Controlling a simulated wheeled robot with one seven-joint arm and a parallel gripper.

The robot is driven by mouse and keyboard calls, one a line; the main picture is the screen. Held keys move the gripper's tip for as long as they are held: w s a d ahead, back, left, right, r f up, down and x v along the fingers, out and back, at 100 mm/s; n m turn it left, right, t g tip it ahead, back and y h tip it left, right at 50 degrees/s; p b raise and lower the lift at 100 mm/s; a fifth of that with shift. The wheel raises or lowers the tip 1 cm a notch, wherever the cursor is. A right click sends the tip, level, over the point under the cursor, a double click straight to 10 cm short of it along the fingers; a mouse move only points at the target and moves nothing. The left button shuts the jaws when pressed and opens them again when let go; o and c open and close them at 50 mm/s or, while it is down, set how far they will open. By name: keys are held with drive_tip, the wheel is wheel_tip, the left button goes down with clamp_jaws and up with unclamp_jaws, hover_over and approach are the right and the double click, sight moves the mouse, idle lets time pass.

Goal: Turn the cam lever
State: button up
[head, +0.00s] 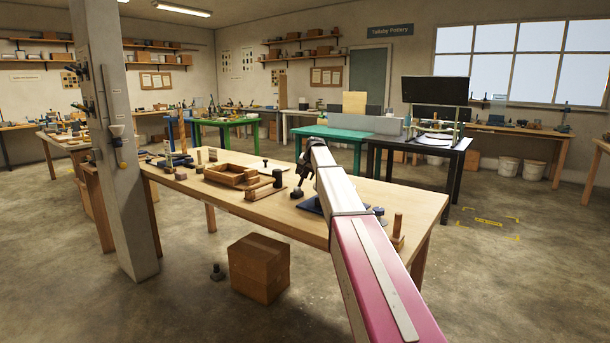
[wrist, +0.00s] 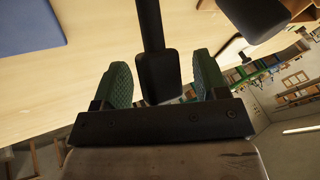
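In the wrist view, a dark bar with a wider block at its end, which looks like the cam lever (wrist: 151,28), reaches down from the top edge. My gripper (wrist: 162,78) has its green-padded fingers apart, one on each side of the block. Narrow gaps show beside the block, so I see no grip on it. In the head view my gripper (head: 304,172) is a small dark shape over the wooden table (head: 398,196), tilted down. The lever cannot be picked out clearly there, and my arm hides part of the table.
A wooden tray (head: 232,175) and small dark and wooden parts stand left of my gripper. A blue plate (wrist: 28,27) lies on the table at the wrist view's upper left. A grey pillar (head: 120,150) stands at the left; a cardboard box (head: 259,268) is under the table.

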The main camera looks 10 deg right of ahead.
clamp_jaws()
drive_tip(key=shift+s+a+r+n+t+h, duration=0.2)
drive_tip(key=shift+s+a+r+t+h, duration=0.2)
drive_tip(key=shift+s+t+h, duration=0.1)
drive_tip(key=shift+s+a+r+n+t+h, duration=0.25)
drive_tip(key=shift+s+a+t+h, duration=0.15)
drive_tip(key=shift+s+t, duration=0.1)
drive_tip(key=s+a+t+h, duration=0.1)
drive_tip(key=s+a+n+t+h, duration=0.1)
drive_tip(key=shift+r+t, duration=0.3)
drive_tip(key=shift+r, duration=0.1)
drive_tip(key=shift+s+a+n+t+h, duration=0.45)
drive_tip(key=shift+s+a+t+h, duration=0.5)
drive_tip(key=shift+t, duration=0.25)
drive_tip(key=shift+s+a+f+n+t+h, duration=0.2)
drive_tip(key=shift+s+a+n+t+h, duration=0.1)
drive_tip(key=shift+s+a+t, duration=0.25)
drive_tip(key=shift+s+a+f+n+t+h, duration=0.25)
drive_tip(key=shift+a+t, duration=0.1)
drive_tip(key=shift+t, duration=0.4)
drive_tip(key=shift+a, duration=0.1)
drive_tip(key=shift+o, duration=0.6)
unclamp_jaws()
